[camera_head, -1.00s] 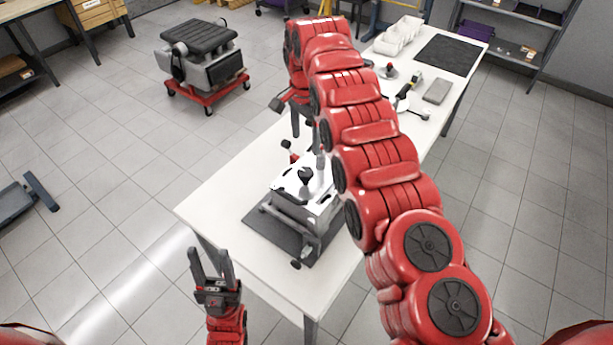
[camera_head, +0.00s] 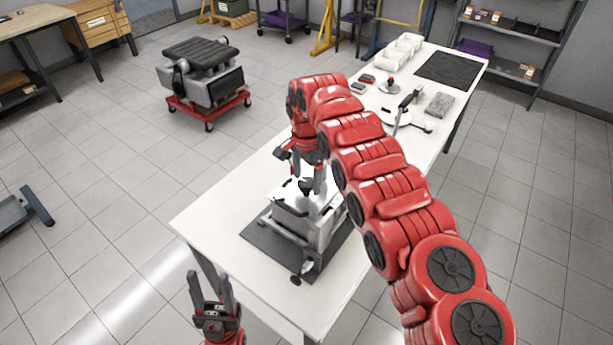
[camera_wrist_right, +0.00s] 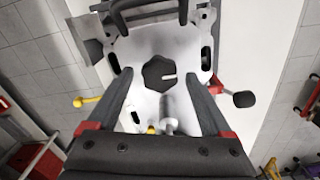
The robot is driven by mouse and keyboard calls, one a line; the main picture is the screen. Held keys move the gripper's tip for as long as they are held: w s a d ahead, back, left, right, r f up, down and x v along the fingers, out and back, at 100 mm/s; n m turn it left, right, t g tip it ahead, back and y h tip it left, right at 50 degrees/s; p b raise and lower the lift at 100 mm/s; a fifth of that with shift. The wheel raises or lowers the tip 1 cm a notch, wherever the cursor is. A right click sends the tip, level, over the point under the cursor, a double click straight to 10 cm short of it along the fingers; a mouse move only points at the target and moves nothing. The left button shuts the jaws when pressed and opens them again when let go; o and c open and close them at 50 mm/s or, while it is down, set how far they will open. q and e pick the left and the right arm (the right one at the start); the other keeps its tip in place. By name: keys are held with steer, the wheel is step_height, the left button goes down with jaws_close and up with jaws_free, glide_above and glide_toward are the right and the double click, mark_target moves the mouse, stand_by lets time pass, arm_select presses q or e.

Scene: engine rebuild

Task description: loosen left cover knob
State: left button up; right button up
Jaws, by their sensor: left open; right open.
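A grey-white engine cover (camera_head: 287,194) sits on the engine block (camera_head: 300,222) near the front of the white table. A dark lobed knob (camera_wrist_right: 159,73) with a white mark stands on the cover. In the right wrist view it lies between the two fingers of my right gripper (camera_wrist_right: 157,82), which are apart; I cannot tell whether they touch it. In the head view my right gripper (camera_head: 313,178) points down over the cover and partly hides the knob (camera_head: 305,186). My left gripper (camera_head: 209,277) is open and empty, off the table's front left edge.
A dark mat (camera_head: 263,240) lies under the engine. A yellow-tipped lever (camera_wrist_right: 87,101) and a black ball-ended lever (camera_wrist_right: 240,98) flank the cover. White bins (camera_head: 403,46), a black pad (camera_head: 452,70) and a grey block (camera_head: 440,105) are farther back. The table's left part (camera_head: 222,205) is clear.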

jaws_close()
stand_by(0.3)
